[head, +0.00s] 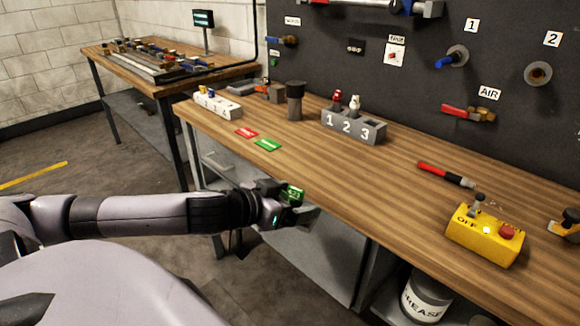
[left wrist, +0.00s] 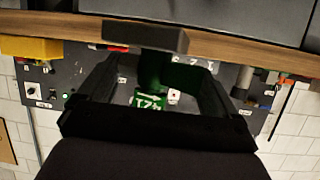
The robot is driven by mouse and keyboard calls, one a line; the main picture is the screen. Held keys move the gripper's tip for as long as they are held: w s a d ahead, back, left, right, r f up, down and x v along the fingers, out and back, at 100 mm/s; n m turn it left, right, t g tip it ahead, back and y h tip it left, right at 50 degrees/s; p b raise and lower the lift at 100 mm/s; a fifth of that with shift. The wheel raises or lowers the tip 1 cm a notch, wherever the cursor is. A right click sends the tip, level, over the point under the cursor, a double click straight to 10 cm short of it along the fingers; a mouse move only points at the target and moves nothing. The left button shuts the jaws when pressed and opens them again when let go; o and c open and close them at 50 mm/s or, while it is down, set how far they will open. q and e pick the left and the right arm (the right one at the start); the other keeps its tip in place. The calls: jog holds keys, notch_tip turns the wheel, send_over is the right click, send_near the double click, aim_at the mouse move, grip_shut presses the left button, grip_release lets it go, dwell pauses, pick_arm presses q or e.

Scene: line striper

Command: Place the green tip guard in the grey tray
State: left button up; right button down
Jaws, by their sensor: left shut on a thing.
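My left gripper (head: 280,203) is shut on the green tip guard (head: 292,194), holding it just off the bench's front edge. In the left wrist view the guard (left wrist: 160,72) is dark green between the fingers, with white marks on a brighter green patch. A small grey tray-like thing (head: 240,88) lies at the bench's far left end, well away from the gripper; its inside cannot be made out. My right gripper is not in view.
On the wooden bench (head: 390,190) are red and green cards (head: 267,145), a dark cylinder (head: 295,100), a grey numbered block (head: 352,125), a red-handled tool (head: 446,175) and a yellow switch box (head: 484,236). The middle front is clear. A grease bucket (head: 426,297) stands below.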

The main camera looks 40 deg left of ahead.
aim_at(307, 230)
pick_arm(q)
jog(key=shift+n, duration=0.4)
jog(key=d+f, duration=0.1)
jog(key=s+d+f, duration=0.1)
jog(key=d, duration=0.1)
jog(key=s+d+f+p, duration=0.1)
jog(key=d, duration=0.1)
jog(key=shift+s+f, duration=0.15)
jog(key=shift+f, duration=0.15)
jog(key=s+d+n+y+p, duration=0.1)
jog(key=s+d, duration=0.1)
jog(key=d, duration=0.5)
jog(key=shift+s+f+y, duration=0.35)
jog(key=shift+y, duration=0.05)
